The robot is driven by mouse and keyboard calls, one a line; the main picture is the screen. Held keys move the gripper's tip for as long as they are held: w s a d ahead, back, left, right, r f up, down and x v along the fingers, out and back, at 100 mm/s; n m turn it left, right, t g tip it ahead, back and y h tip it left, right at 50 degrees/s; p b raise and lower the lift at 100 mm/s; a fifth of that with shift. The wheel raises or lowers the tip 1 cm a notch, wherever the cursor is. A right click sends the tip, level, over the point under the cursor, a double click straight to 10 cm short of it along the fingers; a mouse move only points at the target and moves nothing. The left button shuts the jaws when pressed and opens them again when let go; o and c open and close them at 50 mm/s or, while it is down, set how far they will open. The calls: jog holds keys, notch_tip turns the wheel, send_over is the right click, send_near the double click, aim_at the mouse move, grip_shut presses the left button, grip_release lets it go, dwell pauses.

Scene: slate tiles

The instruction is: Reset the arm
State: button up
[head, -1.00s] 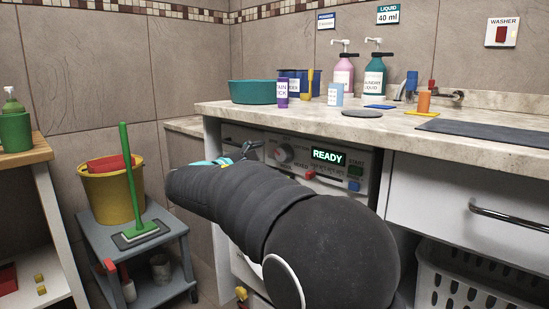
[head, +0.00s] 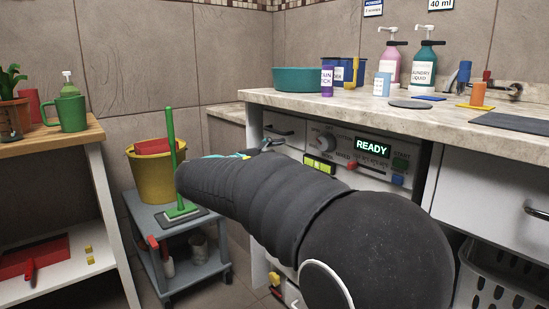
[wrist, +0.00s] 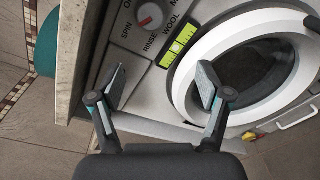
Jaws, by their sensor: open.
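My arm reaches forward across the front of the washer in the head view, and its dark sleeve hides much of the machine. In the wrist view my gripper (wrist: 160,88) is open, with its two fingers apart and nothing between them. The washer shows there with its round white-rimmed door (wrist: 256,68), a dial (wrist: 150,16) and a yellow-green level vial (wrist: 179,46). In the head view the washer's display (head: 373,146) reads READY. The gripper's fingers are mostly hidden behind the arm in the head view.
A stone counter (head: 350,104) above the washer holds a teal basin (head: 298,80), bottles and small items. A grey cart (head: 190,281) with a yellow bucket (head: 152,178) and green-handled brush (head: 171,160) stands left. A wooden-topped shelf (head: 50,142) is at far left.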

notch_tip(320, 180, down, 9)
jog(key=s+g+y, duration=0.2)
jog(key=y, duration=0.1)
jog(key=s+d+f+m+g+y+p, duration=0.2)
jog(key=s+d+f+m+g+y, duration=0.15)
jog(key=s+f, duration=0.45)
jog(key=s+d+r+m+y+p, duration=0.2)
jog(key=s+m+p, duration=0.1)
jog(key=s, duration=0.5)
jog(key=s+d+r+m+y+p, duration=0.2)
jog(key=s+r+m, duration=0.1)
jog(key=s, duration=0.5)
jog(key=s+d+r+m+y+p, duration=0.2)
jog(key=s+d+m+y+p, duration=0.1)
jog(key=s, duration=0.5)
jog(key=shift+r+m+p, duration=0.35)
jog(key=shift+r+m, duration=0.05)
jog(key=shift+m, duration=0.45)
jog(key=shift+t, duration=0.25)
